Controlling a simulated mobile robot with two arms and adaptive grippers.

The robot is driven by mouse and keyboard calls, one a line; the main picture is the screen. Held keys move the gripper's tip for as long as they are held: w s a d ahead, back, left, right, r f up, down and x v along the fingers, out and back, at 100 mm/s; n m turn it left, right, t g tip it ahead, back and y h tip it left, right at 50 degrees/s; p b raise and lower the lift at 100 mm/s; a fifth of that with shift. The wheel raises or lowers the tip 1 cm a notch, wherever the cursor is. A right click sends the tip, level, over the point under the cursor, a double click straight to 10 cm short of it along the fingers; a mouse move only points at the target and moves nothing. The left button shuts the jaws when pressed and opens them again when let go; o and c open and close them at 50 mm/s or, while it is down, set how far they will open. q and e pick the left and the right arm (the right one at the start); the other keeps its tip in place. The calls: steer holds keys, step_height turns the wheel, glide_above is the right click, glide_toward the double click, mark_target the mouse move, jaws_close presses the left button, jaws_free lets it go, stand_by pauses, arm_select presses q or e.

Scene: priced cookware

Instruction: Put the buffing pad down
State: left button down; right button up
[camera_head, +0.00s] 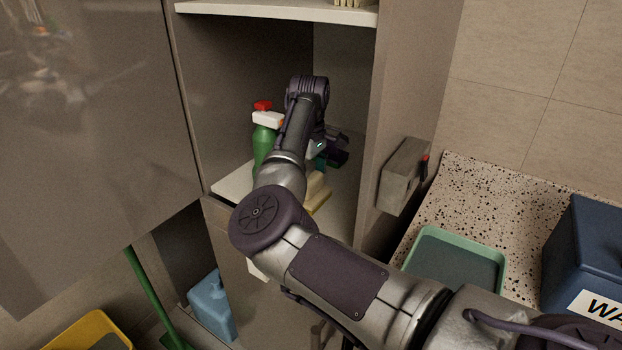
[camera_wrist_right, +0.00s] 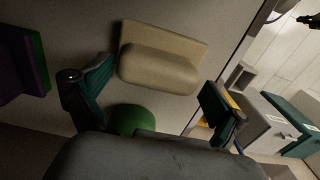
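The buffing pad seems to be the beige, rounded block (camera_wrist_right: 160,65) in the right wrist view. It lies against a grey-brown surface, just past and between the fingertips. My right gripper (camera_wrist_right: 158,84) is open, with a finger close to each side of the block and narrow gaps showing. In the head view my right gripper (camera_head: 330,156) is inside the cabinet, mostly behind my own arm. A cream block (camera_head: 317,190), perhaps the same pad, shows partly below it near the shelf front. My left gripper is not in view.
A green spray bottle (camera_head: 263,138) with a red and white top stands left of my gripper on the cabinet shelf (camera_head: 235,181). The cabinet's right wall (camera_head: 385,130) is close by. A green tray (camera_head: 455,262) and a blue box (camera_head: 590,250) sit on the speckled counter.

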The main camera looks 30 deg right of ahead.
mark_target(312, 176)
steer(key=shift+s+d, duration=0.15)
steer(key=shift+d, duration=0.15)
steer(key=shift+r, duration=0.55)
step_height(312, 176, up, 6)
steer(key=shift+r+b, duration=0.25)
steer(key=shift+b, duration=0.45)
